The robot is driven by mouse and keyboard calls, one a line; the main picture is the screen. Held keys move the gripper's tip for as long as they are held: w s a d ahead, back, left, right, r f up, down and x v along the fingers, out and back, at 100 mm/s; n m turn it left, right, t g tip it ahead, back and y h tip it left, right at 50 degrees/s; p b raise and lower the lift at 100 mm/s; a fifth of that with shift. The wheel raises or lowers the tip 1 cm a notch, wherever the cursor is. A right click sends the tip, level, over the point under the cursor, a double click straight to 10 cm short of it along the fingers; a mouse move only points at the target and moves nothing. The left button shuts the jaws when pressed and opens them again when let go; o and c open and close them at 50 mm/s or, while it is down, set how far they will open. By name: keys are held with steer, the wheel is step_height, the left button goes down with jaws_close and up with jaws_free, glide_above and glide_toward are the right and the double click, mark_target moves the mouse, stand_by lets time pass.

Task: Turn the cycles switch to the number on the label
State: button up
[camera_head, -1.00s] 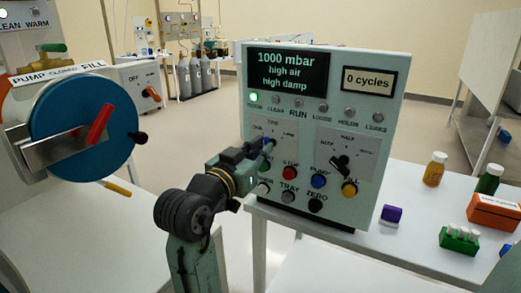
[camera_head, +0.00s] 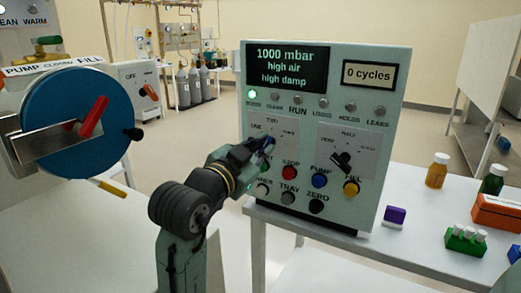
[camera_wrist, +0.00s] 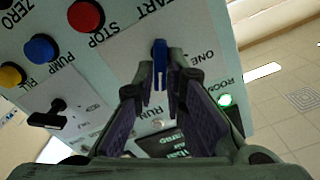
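The pale green control panel (camera_head: 300,215) stands on a white table in the head view. A rotary switch with a blue grip (camera_wrist: 160,72) sits on the panel's left dial plate, which carries the words ONE and TWO. My gripper (camera_head: 264,146) is at this dial and partly hides it in the head view. In the wrist view my gripper's fingers (camera_wrist: 160,88) stand apart on either side of the blue grip; contact cannot be told. A second, black switch (camera_head: 341,161) sits on the right dial plate.
Coloured push buttons, including a red one (camera_head: 290,172) and a blue one (camera_head: 319,180), lie close below the dials. Bottles (camera_head: 437,170) and a green rack (camera_head: 464,239) stand right of the panel. A large blue wheel (camera_head: 80,122) is at the left.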

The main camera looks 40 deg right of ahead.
steer(key=o, duration=0.4)
steer(key=shift+c, duration=0.2)
steer(key=shift+r, duration=0.1)
